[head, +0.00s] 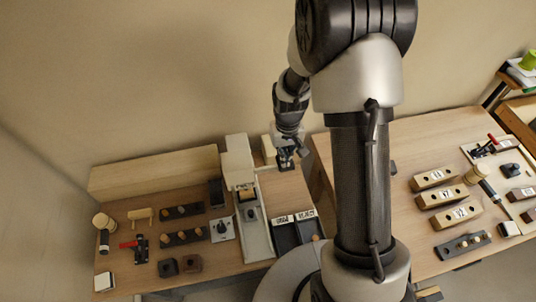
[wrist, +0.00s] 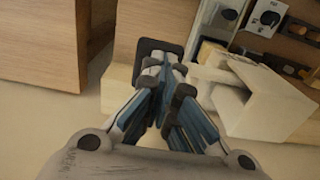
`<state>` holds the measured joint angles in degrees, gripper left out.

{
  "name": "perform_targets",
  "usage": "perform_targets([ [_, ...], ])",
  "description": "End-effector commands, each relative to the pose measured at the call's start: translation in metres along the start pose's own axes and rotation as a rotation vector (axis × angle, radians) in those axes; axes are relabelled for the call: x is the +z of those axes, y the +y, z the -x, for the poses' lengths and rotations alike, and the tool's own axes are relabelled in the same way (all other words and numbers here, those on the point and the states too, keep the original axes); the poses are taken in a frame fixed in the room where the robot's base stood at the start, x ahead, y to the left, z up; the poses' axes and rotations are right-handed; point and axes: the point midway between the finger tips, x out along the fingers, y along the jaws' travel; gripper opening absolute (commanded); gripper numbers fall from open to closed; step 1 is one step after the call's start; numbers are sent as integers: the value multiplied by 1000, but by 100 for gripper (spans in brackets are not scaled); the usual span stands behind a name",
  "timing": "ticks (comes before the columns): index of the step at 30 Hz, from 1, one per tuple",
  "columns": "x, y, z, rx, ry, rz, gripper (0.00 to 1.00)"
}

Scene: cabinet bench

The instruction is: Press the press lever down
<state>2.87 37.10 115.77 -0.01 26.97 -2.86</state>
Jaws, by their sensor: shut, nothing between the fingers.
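The press (head: 240,180) is a tall pale block with a long base at the right part of the left bench. A thin pale lever (head: 265,169) reaches out from its right side toward my gripper (head: 287,162). In the wrist view the press (wrist: 262,98) is a pale box to the right of my gripper (wrist: 168,72). My fingers are shut and empty, pointing down. A dark flat piece (wrist: 146,46) shows just behind the fingertips; it may be the lever's end. The fingers hide most of the lever there, and I cannot tell whether they touch it.
Two dark labelled trays (head: 286,238) stand right of the press base. Wooden peg blocks, a red-handled clamp (head: 138,244) and a mallet (head: 103,228) lie to the left. A gap separates this bench from the right bench (head: 450,150), which holds several wooden blocks.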

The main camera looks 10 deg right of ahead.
Motion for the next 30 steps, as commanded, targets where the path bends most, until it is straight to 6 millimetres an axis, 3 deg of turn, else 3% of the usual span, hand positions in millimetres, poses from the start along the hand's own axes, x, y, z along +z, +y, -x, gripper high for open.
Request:
perform_targets([
  [5, 3, -2, 7, 0, -7, 1, 0],
  [30, 0, -20, 107, 0, -3, 0, 0],
])
